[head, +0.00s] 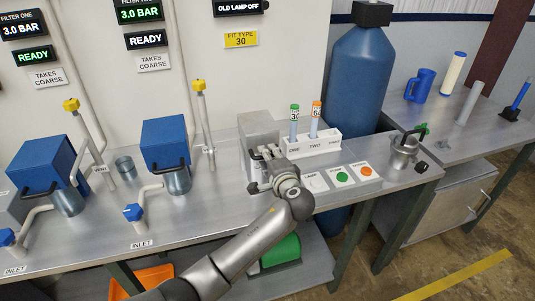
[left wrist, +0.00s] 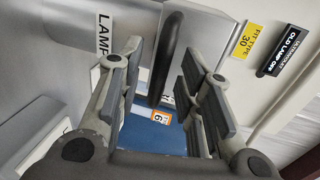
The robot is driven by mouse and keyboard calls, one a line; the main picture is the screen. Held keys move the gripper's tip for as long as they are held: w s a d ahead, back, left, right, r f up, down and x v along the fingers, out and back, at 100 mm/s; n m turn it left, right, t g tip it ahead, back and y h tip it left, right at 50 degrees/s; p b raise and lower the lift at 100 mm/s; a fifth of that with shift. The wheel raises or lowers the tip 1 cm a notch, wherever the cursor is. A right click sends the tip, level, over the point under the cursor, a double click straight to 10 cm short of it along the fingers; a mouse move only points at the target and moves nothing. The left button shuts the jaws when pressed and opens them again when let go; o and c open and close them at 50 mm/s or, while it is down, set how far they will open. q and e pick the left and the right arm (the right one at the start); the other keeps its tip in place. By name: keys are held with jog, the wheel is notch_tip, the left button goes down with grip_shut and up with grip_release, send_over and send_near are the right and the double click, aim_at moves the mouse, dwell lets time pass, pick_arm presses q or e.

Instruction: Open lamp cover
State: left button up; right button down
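The lamp cover is a grey metal box (head: 258,127) on the bench, at the middle of the head view. In the left wrist view, a black bar handle (left wrist: 169,55) stands out from grey metal near a LAMP label (left wrist: 103,38). My left gripper (head: 262,162) is in front of the box in the head view and hides part of its front. In the left wrist view, my left gripper (left wrist: 161,62) is open. The handle lies between its fingers, with gaps visible on both sides. My right gripper is in neither view.
A white rack (head: 318,147) with two tubes stands right of the box. A button panel (head: 342,178) lies in front of it, and a steel jug (head: 403,152) stands further right. Blue-covered filter housings (head: 165,143) stand on the left. A blue cylinder (head: 357,80) stands behind.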

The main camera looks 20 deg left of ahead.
pick_arm(q)
jog(key=shift+w+a+f, duration=0.15)
jog(key=shift+w+a, duration=0.2)
jog(key=shift+w, duration=0.2)
jog(key=shift+c, duration=0.3)
grip_shut()
